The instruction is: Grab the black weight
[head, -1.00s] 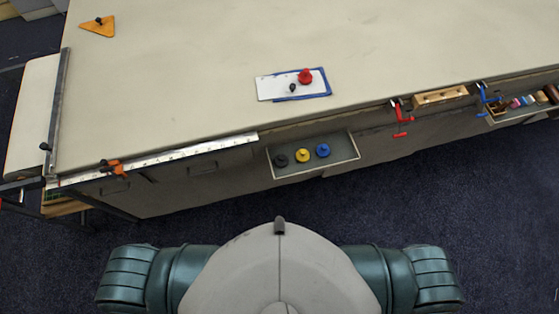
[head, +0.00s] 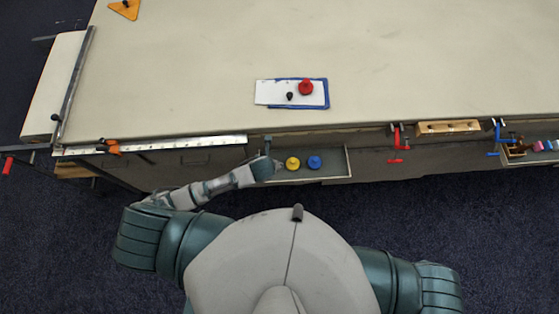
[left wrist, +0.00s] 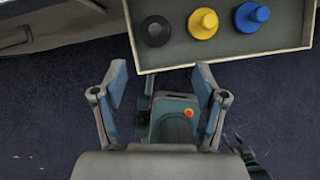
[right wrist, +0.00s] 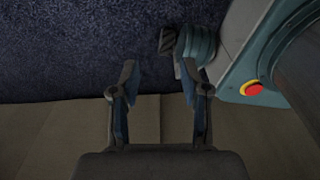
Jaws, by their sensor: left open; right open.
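The black weight (left wrist: 156,31) is a round disc with a raised centre, in the left part of the open drawer (left wrist: 232,53) in the left wrist view. In the head view my left arm and hand hide it. My left gripper (left wrist: 161,78) is open and empty, its fingertips short of the drawer's near wall in the picture, below the black weight. My right gripper (right wrist: 158,72) is open and empty in the right wrist view, with dark carpet behind its fingertips. It does not show in the head view.
A yellow weight (head: 292,163) and a blue weight (head: 314,162) sit right of the black one in the drawer. Red clamp (head: 397,140) and wooden block (head: 447,127) are at the table edge.

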